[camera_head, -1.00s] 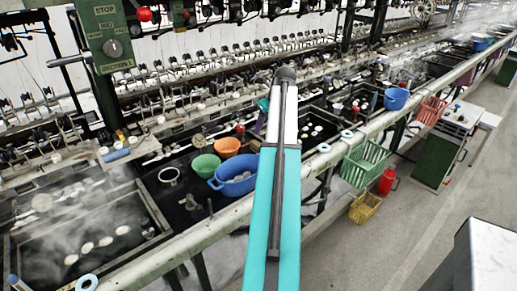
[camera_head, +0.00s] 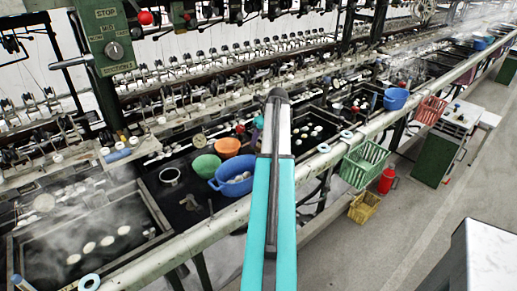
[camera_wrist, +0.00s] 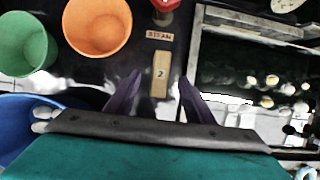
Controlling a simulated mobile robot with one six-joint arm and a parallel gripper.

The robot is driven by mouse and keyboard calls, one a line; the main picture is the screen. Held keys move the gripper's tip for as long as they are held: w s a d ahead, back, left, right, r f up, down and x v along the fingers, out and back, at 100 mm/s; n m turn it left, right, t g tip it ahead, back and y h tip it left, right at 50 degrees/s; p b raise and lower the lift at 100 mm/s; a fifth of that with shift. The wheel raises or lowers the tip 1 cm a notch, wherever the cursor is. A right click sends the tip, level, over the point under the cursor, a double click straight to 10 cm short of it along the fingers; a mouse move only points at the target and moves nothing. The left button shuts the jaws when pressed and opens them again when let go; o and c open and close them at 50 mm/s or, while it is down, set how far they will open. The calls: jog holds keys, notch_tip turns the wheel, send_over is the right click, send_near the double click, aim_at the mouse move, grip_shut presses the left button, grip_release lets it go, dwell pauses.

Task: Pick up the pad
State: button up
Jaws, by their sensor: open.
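I cannot pick out a pad with certainty in either view.
An orange bucket (camera_wrist: 97,26), a green bucket (camera_wrist: 24,45) and a blue basket (camera_wrist: 14,112) stand left of my gripper. A basin with pale cocoons (camera_wrist: 238,92) is at the right. In the head view, a long rail (camera_head: 217,222) borders the bench front.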

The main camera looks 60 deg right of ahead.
aim_at(258, 144)
dwell(0.3)
jog(key=shift+p+x, duration=0.45)
jog(key=shift+x, duration=0.4)
jog(key=shift+p+x, duration=0.45)
jog(key=shift+x, duration=1.3)
jog(key=shift+w+d, duration=0.1)
jog(key=shift+r, duration=0.1)
jog(key=c, duration=1.1)
